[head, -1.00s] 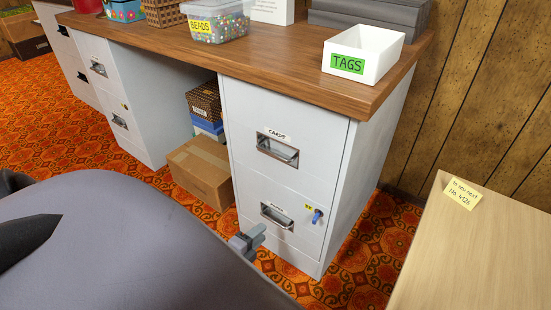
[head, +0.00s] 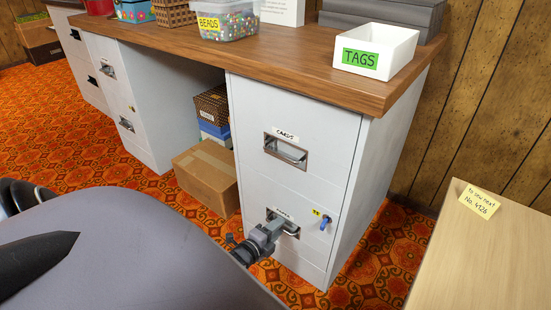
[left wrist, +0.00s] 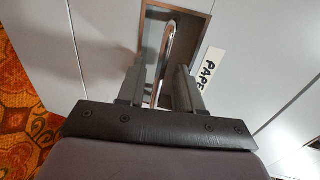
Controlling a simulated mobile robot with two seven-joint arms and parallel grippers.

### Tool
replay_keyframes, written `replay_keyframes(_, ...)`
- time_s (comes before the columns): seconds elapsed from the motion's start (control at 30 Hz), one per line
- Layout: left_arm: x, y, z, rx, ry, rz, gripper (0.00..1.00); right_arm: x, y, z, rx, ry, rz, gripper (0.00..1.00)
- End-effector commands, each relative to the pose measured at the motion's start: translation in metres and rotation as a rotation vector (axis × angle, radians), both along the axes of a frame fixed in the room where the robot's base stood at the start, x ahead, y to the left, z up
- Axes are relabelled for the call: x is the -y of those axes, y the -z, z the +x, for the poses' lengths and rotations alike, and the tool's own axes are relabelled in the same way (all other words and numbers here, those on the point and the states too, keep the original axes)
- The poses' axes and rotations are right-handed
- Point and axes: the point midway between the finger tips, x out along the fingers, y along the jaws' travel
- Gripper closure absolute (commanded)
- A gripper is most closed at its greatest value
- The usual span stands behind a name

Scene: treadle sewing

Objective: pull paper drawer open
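The paper drawer (head: 308,246) is the lower drawer of the grey right-hand cabinet and stands closed. Its metal handle shows in the left wrist view (left wrist: 168,45), beside a white label (left wrist: 211,63) reading "PAPE". My left gripper (head: 277,227) is at this handle, covering part of it in the head view. In the left wrist view its two fingers (left wrist: 159,85) are apart, one on each side of the handle bar, with gaps showing. Whether the fingertips touch the bar cannot be told. My right gripper is not in view.
The closed cards drawer (head: 250,110) is above. A blue key (head: 325,222) sticks out right of the paper handle. A cardboard box (head: 208,173) stands under the wooden desktop (head: 290,70). A pale table (head: 475,250) is at right. Patterned floor lies between.

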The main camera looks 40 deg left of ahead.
Motion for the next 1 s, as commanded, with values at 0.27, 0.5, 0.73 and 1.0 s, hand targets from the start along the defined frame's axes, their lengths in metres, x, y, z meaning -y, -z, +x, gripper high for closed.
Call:
replay_keyframes(0.27, -0.0002, -0.0001, -0.0002, 0.0, 0.0, 0.0, 1.0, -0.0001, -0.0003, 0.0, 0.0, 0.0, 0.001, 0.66)
replay_keyframes(0.5, -0.0002, -0.0002, -0.0003, 0.0, 0.0, 0.0, 1.0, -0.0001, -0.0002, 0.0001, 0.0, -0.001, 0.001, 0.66)
replay_keyframes(0.73, -0.0001, -0.0001, -0.0003, 0.0, 0.0, 0.0, 1.0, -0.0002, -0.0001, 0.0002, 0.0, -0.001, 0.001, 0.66)
replay_keyframes(1.0, -0.0001, 0.0, -0.0004, 0.0, 0.0, -0.001, 1.0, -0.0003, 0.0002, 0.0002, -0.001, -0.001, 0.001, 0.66)
